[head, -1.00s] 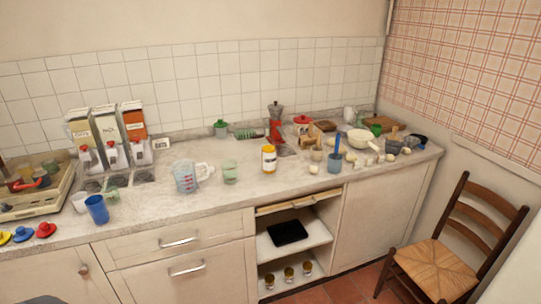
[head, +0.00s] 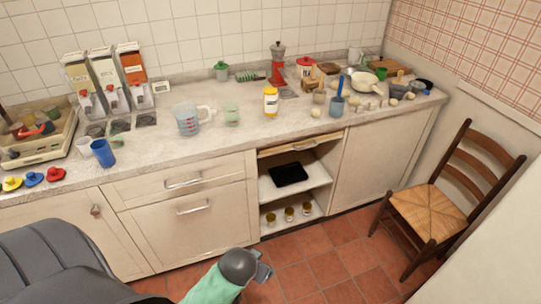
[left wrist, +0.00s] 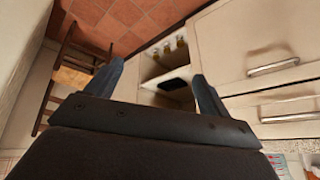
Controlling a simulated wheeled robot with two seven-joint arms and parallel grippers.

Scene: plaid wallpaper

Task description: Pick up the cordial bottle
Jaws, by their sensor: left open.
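The cordial bottle (head: 270,101) appears to be the yellow bottle with a white label and pale cap. It stands upright on the counter (head: 215,142), right of the middle of the head view. I cannot make it out in the left wrist view. My left gripper (head: 263,269) is low in front of the cabinets, at the bottom of the head view, well below and apart from the bottle. In the left wrist view its two fingers (left wrist: 155,88) are spread wide with nothing between them. My right gripper is not in view.
A measuring jug (head: 188,119) and a green cup (head: 231,114) stand left of the bottle. Open shelves (head: 292,184) are below; a chair (head: 440,205) stands right.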

